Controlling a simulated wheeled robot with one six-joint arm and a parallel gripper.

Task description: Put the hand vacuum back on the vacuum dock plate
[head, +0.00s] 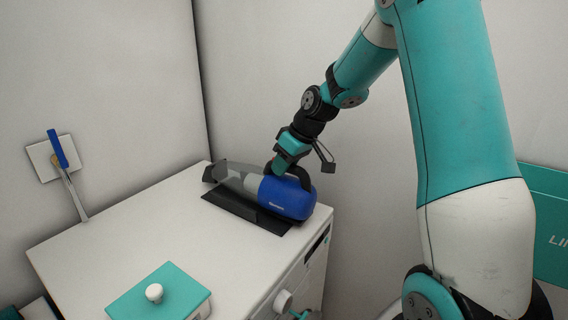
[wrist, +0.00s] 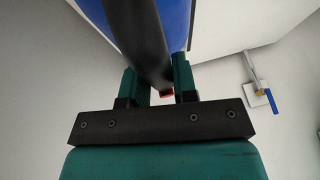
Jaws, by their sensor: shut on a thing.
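The hand vacuum (head: 287,198) has a blue body, a grey nozzle pointing left and a dark handle on top. It is over the black vacuum dock plate (head: 228,201), which lies on the white cabinet top. The vacuum's blue end reaches past the plate's right side. I cannot tell whether the vacuum touches the plate. My gripper (head: 282,168) is above the vacuum, shut on its handle. In the wrist view the dark handle (wrist: 140,40) passes between the fingers of my gripper (wrist: 157,78), with the blue body behind it.
A teal-lidded box (head: 175,292) with a white knob stands at the cabinet's front. Walls close in behind the cabinet.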

